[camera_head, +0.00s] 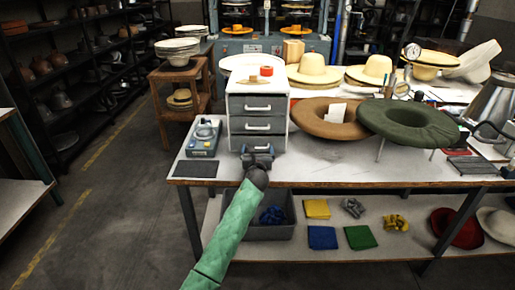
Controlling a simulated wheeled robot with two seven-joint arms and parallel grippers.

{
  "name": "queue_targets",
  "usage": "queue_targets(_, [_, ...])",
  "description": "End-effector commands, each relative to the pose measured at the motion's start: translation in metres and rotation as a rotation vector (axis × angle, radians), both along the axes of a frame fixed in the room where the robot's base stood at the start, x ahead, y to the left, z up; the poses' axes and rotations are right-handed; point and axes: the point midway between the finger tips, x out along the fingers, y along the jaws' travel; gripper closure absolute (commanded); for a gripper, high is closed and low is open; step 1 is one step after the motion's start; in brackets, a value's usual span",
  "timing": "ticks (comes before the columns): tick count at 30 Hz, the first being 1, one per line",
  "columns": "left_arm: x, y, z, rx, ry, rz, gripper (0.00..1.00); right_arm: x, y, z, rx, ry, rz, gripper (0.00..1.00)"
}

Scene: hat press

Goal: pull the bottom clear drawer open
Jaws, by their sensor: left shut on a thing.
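A small white-framed drawer unit (288,112) stands on the worktable, with three grey, see-through-looking drawers stacked in it. The bottom clear drawer (236,141) is the lowest one, just above the tabletop. My left gripper (257,151) is in front of this drawer, at the end of my green-sleeved arm, and is shut on its handle. The gripper covers most of that handle and part of the drawer's lower front. The two drawers above look closed; I cannot tell whether the bottom one stands out a little. My right gripper is not in view.
The worktable (340,174) has bare room in front of the unit. A grey device (203,139) and a dark mat (196,168) lie to its left. A brown hat ring (312,122) and a green one (411,126) are to the right. A grey bin (268,232) is below.

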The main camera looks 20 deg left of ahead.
Motion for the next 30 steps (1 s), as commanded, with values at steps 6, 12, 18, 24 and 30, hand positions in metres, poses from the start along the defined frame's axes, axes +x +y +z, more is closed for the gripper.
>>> queue_targets(6, [-0.032, -0.011, 0.002, -0.001, 0.002, -0.004, 0.5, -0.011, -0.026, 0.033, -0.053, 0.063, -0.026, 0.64])
queue_targets(12, [-0.054, -0.018, 0.001, -0.002, 0.002, -0.004, 0.5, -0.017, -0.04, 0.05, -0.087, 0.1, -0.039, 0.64])
queue_targets(18, [-0.07, -0.022, 0.001, -0.001, 0.001, -0.005, 0.5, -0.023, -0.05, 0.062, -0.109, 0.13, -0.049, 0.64])
queue_targets(24, [-0.086, -0.027, 0.001, -0.001, 0.001, -0.005, 0.5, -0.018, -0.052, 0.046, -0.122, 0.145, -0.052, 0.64])
queue_targets(30, [-0.104, -0.033, 0.001, -0.002, 0.002, -0.005, 0.5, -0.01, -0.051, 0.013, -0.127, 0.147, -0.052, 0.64])
